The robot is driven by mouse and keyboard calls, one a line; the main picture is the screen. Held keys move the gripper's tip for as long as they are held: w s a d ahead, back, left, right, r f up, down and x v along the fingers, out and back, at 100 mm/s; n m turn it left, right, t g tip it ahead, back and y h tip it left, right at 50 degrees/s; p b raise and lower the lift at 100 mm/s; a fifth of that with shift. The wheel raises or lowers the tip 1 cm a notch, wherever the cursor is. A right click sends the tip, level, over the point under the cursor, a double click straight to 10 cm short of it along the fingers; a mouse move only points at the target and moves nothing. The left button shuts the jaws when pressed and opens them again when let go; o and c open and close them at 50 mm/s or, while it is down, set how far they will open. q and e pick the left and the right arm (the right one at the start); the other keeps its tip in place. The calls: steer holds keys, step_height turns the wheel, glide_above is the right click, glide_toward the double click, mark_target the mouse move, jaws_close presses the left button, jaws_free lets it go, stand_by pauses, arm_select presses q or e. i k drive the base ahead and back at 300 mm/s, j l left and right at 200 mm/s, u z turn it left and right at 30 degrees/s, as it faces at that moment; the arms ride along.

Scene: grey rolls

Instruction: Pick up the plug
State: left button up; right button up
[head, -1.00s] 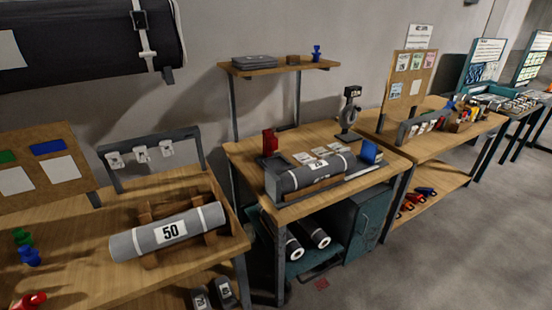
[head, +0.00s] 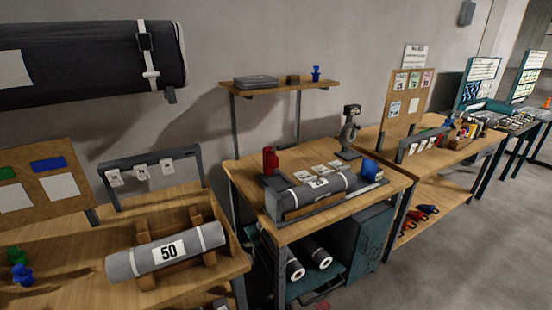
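Several plug-like pieces are in the head view, and I cannot tell which one the task names. A small blue one (head: 316,74) stands on the raised shelf at the back. A green one (head: 17,256) and a blue one (head: 23,275) stand at the left edge of the near table. A red piece (head: 270,160) stands upright on the middle table behind a grey roll, and a larger blue piece (head: 371,170) is at that roll's right end. Neither of my grippers is in view.
A grey roll marked 50 (head: 168,250) lies on a wooden cradle on the near table (head: 75,270). The middle table (head: 240,168) holds another grey roll (head: 318,190). A teal cabinet (head: 370,245) stands below. The floor (head: 465,245) at right is clear.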

mark_target(16, 256)
steer(key=u, duration=1.95)
